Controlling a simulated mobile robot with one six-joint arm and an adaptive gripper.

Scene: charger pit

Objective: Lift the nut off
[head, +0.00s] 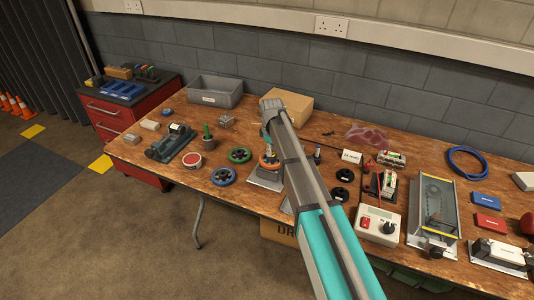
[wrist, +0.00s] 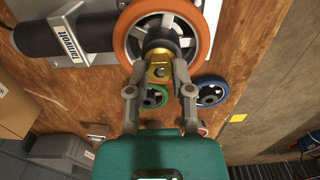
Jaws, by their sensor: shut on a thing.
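A brass-coloured nut (wrist: 158,74) sits between the fingertips of my gripper (wrist: 160,72) in the wrist view. My gripper is shut on it. Behind the nut is the dark hub of an orange-rimmed wheel (wrist: 119,38). The nut lines up with the hub; I cannot tell whether it is still around the shaft or just clear of it. In the head view the orange wheel (head: 266,160) shows beside my arm, which hides the nut and much of my gripper.
A dark motor (wrist: 75,38) on a pale plate adjoins the wheel. Green (head: 240,155) and blue (head: 223,176) wheels lie to the left on the bench. A cardboard box (head: 297,105) and a grey bin (head: 214,92) stand behind. A small brown patch of bench in front is bare.

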